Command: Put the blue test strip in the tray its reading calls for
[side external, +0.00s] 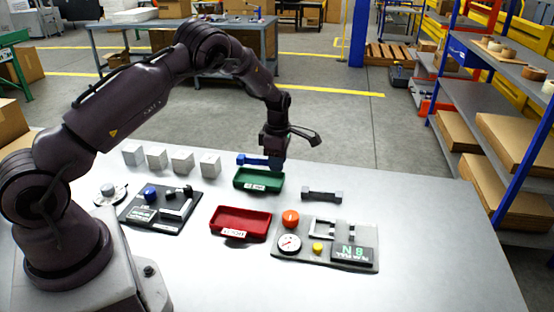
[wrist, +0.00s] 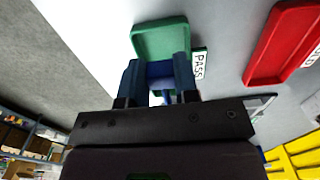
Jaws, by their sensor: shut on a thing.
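The blue test strip (side external: 251,160), a bar with wider ends, is held by my gripper (side external: 276,164) near its right end. It is above the far side of the green tray (side external: 258,188). In the wrist view, the strip (wrist: 160,72) sits between the two fingers, with the green tray (wrist: 160,32) behind, labelled PASS. The green tray looks empty. The red tray (side external: 240,222) is nearer the camera and looks empty; its label seems to read HOLD. The tester's display (side external: 351,254) appears upside down and seems to read 8 N; its smaller line is unclear.
A grey strip (side external: 322,195) lies right of the green tray. The tester plate (side external: 300,258) carries a gauge, an orange knob and a yellow button. Several white blocks (side external: 157,158) and a dark fixture plate (side external: 135,216) stand left. The table's right side is clear.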

